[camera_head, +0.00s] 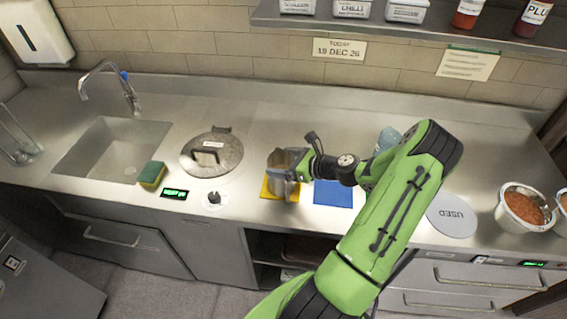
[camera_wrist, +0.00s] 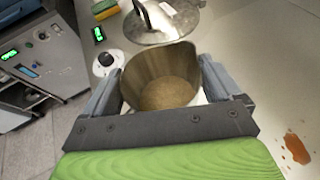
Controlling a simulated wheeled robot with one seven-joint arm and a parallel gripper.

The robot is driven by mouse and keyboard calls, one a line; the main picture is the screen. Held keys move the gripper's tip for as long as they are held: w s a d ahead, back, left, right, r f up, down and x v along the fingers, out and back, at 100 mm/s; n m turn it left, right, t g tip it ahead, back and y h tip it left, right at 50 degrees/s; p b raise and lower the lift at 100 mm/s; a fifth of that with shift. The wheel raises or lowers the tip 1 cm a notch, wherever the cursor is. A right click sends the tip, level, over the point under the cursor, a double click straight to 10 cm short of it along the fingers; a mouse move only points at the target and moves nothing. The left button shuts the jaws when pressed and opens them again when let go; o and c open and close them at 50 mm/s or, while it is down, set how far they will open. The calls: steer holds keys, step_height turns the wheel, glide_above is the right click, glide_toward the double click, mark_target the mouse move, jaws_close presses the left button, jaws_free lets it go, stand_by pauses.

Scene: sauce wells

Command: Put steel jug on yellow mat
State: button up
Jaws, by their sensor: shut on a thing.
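The steel jug (camera_head: 281,175) is upright at the yellow mat (camera_head: 266,190), beside the blue mat. My gripper (camera_head: 297,172) is shut on the jug from the right. In the wrist view the jug (camera_wrist: 160,78) sits between the two fingers, and I look into its open mouth at a brownish inside. The yellow mat shows around the jug's lower part in the head view. I cannot tell whether the jug's base touches the mat or hangs just above it. The mat is hidden in the wrist view.
A blue mat (camera_head: 333,192) lies to the right, partly under my arm. A lidded round well (camera_head: 211,153) with a dial and a green display is on the left, near a sponge (camera_head: 152,174) and the sink. A "USED" disc (camera_head: 452,216) and a bowl of red sauce (camera_head: 524,207) are at right.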

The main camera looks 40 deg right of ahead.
steer(key=o, duration=1.7)
steer(key=shift+c, duration=0.2)
steer(key=shift+s+d+r, duration=0.1)
steer(key=shift+s+r, duration=0.1)
steer(key=v, duration=1.2)
steer(key=w+a+r+n+g, duration=0.2)
steer(key=a+r+n+g, duration=0.25)
steer(key=a+n, duration=0.5)
steer(key=w+a+r+n+g, duration=0.25)
steer(key=a+n+g, duration=0.25)
steer(key=a+n, duration=0.5)
steer(key=s+a+r+n+t+h, duration=0.2)
steer(key=s+a+r+n+h, duration=0.1)
steer(key=s+a+r+n, duration=0.6)
steer(key=s+a+n, duration=0.1)
steer(key=s+n, duration=0.3)
steer(key=shift+a+h, duration=0.3)
